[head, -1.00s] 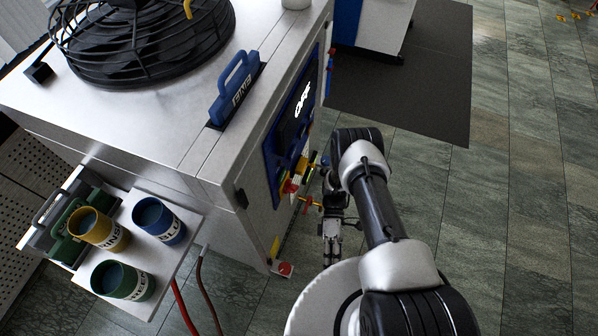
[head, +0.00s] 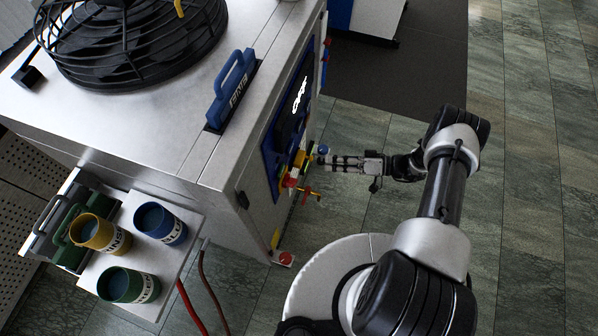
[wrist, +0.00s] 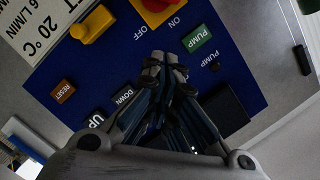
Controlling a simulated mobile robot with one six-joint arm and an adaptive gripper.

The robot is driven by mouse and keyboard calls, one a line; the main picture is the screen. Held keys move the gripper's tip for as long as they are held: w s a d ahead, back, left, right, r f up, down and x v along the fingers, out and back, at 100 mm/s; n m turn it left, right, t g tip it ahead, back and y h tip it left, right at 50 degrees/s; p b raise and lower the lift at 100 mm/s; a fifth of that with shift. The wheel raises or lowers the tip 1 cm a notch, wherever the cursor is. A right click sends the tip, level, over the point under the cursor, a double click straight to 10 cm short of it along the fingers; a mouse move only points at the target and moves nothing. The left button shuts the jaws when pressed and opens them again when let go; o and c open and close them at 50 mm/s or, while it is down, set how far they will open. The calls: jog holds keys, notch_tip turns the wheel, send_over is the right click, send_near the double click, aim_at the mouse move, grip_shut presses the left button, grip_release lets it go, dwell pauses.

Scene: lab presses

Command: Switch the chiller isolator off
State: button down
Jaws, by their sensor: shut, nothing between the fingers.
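The chiller (head: 165,130) is a metal cabinet with a blue control panel (head: 268,150) on its right side. In the wrist view, the isolator (wrist: 153,5) is a red handle on a yellow base, cut off by the top edge. ON and OFF labels lie just below it, but its handle position is not clear. In the head view it appears as a small red and yellow part (head: 290,181). My gripper (head: 332,161) is shut and empty, pointing left at the panel. In the wrist view its fingertips (wrist: 165,65) are below the isolator and the labels; contact is unclear.
A yellow knob (wrist: 92,26), orange RESET button (wrist: 63,91) and green PUMP button (wrist: 196,39) share the panel. A red and yellow valve handle (head: 309,193) sticks out low beside it. Three cups stand on a side shelf (head: 185,254). Floor is clear right.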

aim_at(290, 182)
jog(key=shift+s+a+f+b, duration=0.3)
jog(key=shift+a+f, duration=0.35)
jog(key=shift+a, duration=1.2)
jog(key=shift+s+a+f+b, duration=0.2)
jog(key=shift+a+f+b, duration=0.35)
jog(key=shift+a, duration=1.25)
jog(key=shift+s+a+f+b, duration=0.25)
jog(key=shift+a+f, duration=0.55)
jog(key=shift+a, duration=1.05)
jog(key=shift+s+a+r+n+p, duration=0.15)
jog(key=shift+s+n+p, duration=0.2)
jog(key=shift+n, duration=0.35)
